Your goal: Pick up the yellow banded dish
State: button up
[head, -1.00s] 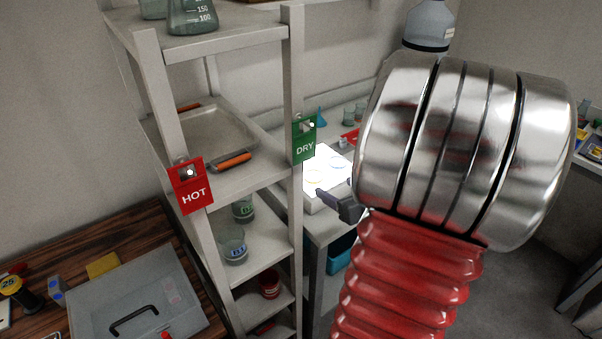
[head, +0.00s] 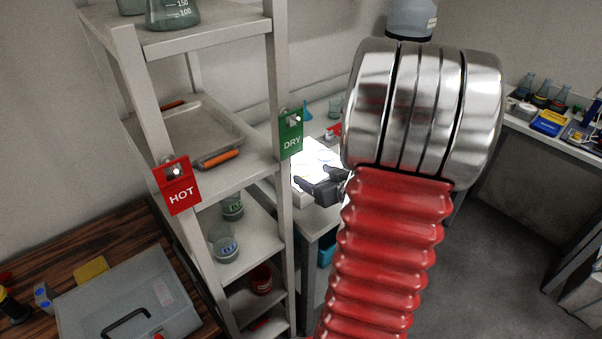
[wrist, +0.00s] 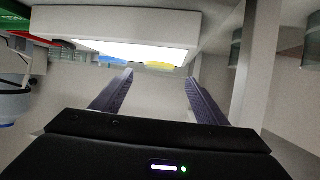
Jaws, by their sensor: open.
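The yellow banded dish (wrist: 160,67) shows in the wrist view as a thin yellow arc at the edge of the bright light box (wrist: 120,25), ahead of and between my gripper's fingers (wrist: 158,88). A blue banded dish (wrist: 110,60) is to its left. The fingers are open and empty, apart from the dish. In the head view my gripper (head: 314,178) is over the near part of the light box (head: 302,198). I cannot make out the yellow dish there; the gripper seems to hide it. A faint blue ring (head: 325,157) shows behind.
A shelf rack (head: 276,110) stands left of the gripper, with a green DRY sign (head: 291,135) and a red HOT sign (head: 177,186). Its post (wrist: 255,75) is close on the right in the wrist view. A large bottle (head: 411,18) stands behind my arm.

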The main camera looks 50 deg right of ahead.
aim_at(302, 169)
jog(key=shift+x, duration=1.6)
jog(key=shift+x, duration=2.6)
jog(key=shift+c, duration=0.4)
jog(key=c, duration=1.1)
